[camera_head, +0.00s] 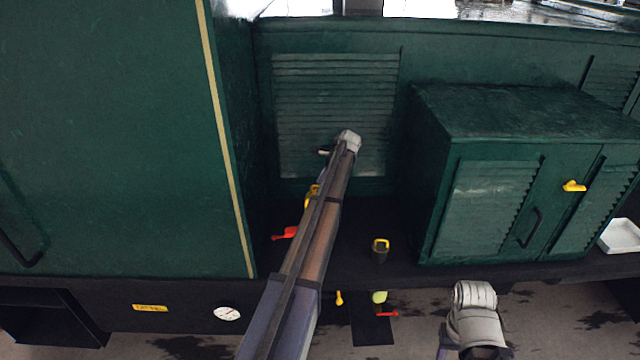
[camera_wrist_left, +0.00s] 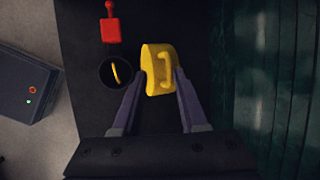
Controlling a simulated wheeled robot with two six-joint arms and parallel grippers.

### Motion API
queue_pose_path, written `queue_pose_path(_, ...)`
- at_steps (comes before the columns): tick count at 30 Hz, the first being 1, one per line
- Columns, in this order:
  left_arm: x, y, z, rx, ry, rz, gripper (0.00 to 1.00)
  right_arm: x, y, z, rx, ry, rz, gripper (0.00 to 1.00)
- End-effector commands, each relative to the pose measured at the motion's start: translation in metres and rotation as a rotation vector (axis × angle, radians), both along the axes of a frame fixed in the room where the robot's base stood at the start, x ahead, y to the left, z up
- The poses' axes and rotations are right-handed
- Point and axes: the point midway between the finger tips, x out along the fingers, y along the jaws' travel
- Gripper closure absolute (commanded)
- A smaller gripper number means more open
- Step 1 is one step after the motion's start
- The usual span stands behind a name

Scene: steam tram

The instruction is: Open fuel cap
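A yellow cap with a raised handle (camera_wrist_left: 158,70) lies under my left gripper (camera_wrist_left: 160,72) in the left wrist view. The two fingers are apart, one by each side of the cap, with a gap wider than its handle. Whether the tips touch the cap I cannot tell. In the head view a yellow piece (camera_head: 312,192) shows beside my left arm, which hides most of that area. Of my right arm only a pale joint shows at the bottom; its fingers are out of view.
A red piece (camera_head: 285,233) lies left of my arm. A green cabinet (camera_head: 520,115) stands right; a louvred green wall (camera_head: 300,90) is behind.

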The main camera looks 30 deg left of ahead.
Motion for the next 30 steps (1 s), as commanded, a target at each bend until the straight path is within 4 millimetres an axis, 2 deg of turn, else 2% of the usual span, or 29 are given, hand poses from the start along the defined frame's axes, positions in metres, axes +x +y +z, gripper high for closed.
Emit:
queue_pose_path(1,0.000,-0.003,0.011,0.000,0.000,-0.001,0.58,0.000,0.000,0.011,0.000,0.000,0.001,0.50)
queue_pose_path(12,0.000,-0.024,0.054,0.001,0.000,-0.001,0.58,-0.001,0.000,0.054,0.000,0.001,-0.007,0.50)
queue_pose_path(23,0.000,-0.028,0.055,0.000,0.000,0.000,0.58,-0.001,0.000,0.055,0.001,0.001,-0.012,0.50)
queue_pose_path(26,0.000,-0.029,0.056,-0.002,-0.004,0.006,0.69,-0.001,0.000,0.056,0.001,0.001,-0.012,0.50)
queue_pose_path(30,-0.001,-0.042,0.057,-0.022,-0.047,0.059,0.85,0.000,0.000,0.059,0.001,0.001,-0.014,0.50)
